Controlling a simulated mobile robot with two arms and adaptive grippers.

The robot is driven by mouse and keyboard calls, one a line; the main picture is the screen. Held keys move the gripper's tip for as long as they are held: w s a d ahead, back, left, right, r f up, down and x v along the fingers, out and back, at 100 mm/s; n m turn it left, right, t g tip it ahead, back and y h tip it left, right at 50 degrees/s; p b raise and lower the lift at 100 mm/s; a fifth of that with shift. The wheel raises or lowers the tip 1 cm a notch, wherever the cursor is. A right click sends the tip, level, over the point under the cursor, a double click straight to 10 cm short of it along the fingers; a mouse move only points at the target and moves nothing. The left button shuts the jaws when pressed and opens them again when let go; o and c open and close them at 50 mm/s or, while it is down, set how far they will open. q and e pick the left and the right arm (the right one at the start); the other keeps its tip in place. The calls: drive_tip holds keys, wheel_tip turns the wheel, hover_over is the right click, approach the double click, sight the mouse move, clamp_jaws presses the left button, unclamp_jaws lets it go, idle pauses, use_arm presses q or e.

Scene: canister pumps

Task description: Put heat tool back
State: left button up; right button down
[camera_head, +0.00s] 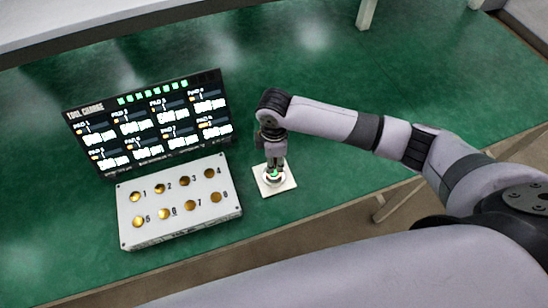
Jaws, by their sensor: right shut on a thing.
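My right gripper (273,160) points straight down over a small white square base (286,184) on the green table. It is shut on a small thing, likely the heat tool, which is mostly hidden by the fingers. A green glow (273,175) and a pale round part show at its lower end, at the middle of the base. I cannot tell whether the tool rests on the base or is just above it. My left gripper is not in view.
A white box (180,230) with several numbered brass pads stands left of the base. Behind it a black display (148,122) shows pad readings and a row of green squares. The green table (330,75) is clear behind and right of the gripper.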

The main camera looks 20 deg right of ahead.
drive_tip(key=c, duration=1.3)
unclamp_jaws()
drive_tip(key=shift+f, duration=0.1)
wheel_tip(320, 180, up, 12)
drive_tip(key=shift+s+r+b, duration=0.1)
drive_tip(key=shift+r+b, duration=0.05)
drive_tip(key=shift+b, duration=1)
